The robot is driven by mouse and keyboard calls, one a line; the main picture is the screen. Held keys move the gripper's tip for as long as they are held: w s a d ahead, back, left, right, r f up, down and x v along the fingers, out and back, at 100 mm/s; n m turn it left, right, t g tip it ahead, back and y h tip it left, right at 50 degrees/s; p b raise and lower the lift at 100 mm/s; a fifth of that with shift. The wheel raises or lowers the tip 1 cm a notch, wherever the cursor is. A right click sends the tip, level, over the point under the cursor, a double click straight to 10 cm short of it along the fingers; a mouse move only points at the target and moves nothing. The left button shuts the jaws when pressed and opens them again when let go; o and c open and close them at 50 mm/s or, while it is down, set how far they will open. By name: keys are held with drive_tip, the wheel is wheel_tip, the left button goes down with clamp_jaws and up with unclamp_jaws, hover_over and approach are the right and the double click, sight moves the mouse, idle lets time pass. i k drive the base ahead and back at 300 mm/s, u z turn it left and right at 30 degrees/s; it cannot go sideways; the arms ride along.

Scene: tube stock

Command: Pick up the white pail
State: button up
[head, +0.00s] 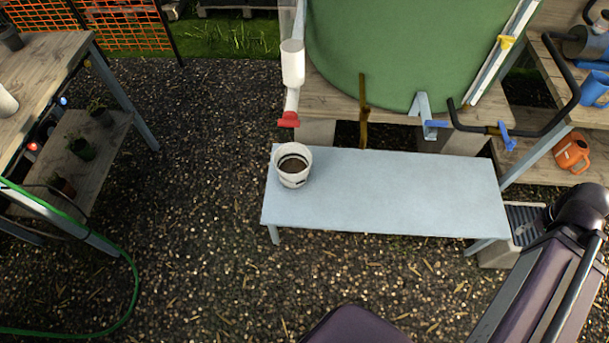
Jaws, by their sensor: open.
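The white pail (291,181) stands upright near the left end of a low pale blue bench (400,195). Its top is open, and its inside looks dark and brownish; I cannot tell what is in it. The pail stands below and beside a white pipe with a red tap handle (288,119). My gripper is not in the head view; only dark links of my arm show at the lower right, apart from the pail.
A large green tank (400,50) stands behind the bench, with a black pipe (530,130) at its right. An orange watering can (571,152) sits on a right-hand shelf. A wooden table (40,60) and green hose (130,290) are at left. Gravel before the bench is clear.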

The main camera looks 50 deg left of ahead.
sight(292, 161)
drive_tip(key=z, duration=0.1)
drive_tip(key=k, duration=1.5)
drive_tip(key=u, duration=1.55)
drive_tip(key=i, duration=0.95)
drive_tip(key=z, duration=0.1)
